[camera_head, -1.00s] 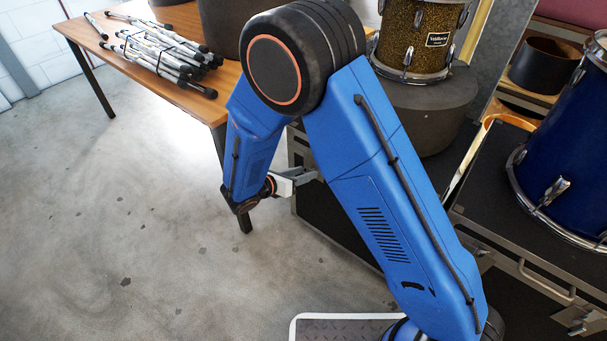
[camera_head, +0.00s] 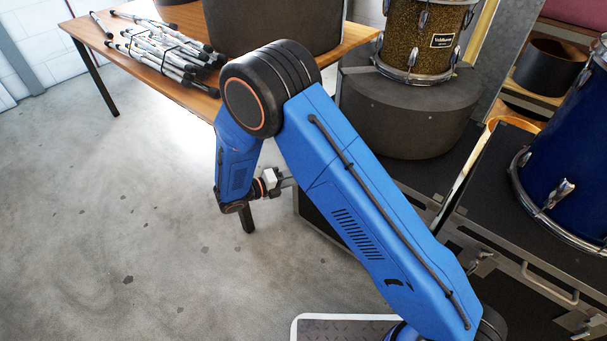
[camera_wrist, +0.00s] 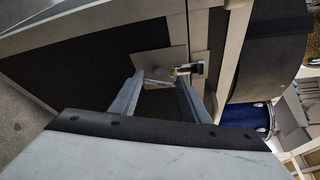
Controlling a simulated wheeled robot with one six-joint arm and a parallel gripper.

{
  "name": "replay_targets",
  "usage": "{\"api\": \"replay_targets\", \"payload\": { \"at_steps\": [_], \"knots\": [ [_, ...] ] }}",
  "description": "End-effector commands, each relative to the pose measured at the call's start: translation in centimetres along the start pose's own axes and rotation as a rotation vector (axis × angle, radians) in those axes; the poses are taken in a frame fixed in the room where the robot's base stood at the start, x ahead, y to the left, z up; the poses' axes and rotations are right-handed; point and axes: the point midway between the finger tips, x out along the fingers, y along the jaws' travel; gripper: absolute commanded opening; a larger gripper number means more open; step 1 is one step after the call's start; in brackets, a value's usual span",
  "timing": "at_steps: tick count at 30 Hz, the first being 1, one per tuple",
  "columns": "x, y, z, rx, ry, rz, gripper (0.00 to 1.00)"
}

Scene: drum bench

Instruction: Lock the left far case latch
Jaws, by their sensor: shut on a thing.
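The left far case latch (camera_wrist: 188,69) shows in the wrist view as a small metal piece on a pale plate at the black case's (camera_wrist: 92,62) silver edge. My gripper (camera_wrist: 159,80) has its two grey fingers at the latch plate, closed on the latch's small metal handle (camera_wrist: 158,76). The fingers partly hide this handle, so its exact turn is hard to tell. In the head view my gripper (camera_head: 286,182) is at the near left side of the dark case, and my arm hides much of that side. The latch itself is too small to make out there.
A wooden table (camera_head: 350,38) with bundled metal stands (camera_head: 165,52) is at the back left. A gold drum (camera_head: 425,40) sits on a round dark case (camera_head: 405,115). A blue drum (camera_head: 570,150) stands on another case at right. The floor at left is clear.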

Motion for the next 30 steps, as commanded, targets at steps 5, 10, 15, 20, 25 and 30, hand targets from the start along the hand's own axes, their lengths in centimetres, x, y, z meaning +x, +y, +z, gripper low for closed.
{"api": "replay_targets", "payload": {
  "at_steps": [5, 10, 15, 20, 25, 30],
  "knots": [
    [-0.05, 0.36, 0.08, -0.116, -0.002, -0.047, 0.2],
    [-0.03, 0.53, 0.02, -0.201, -0.002, -0.082, 0.2],
    [-0.03, 0.57, 0.01, -0.251, -0.002, -0.104, 0.2],
    [-0.03, 0.61, 0.01, -0.274, -0.002, -0.112, 0.2],
    [-0.03, 0.62, 0.01, -0.279, -0.003, -0.114, 0.2],
    [-0.03, 0.62, 0.02, -0.279, -0.003, -0.114, 0.2]
  ]
}}
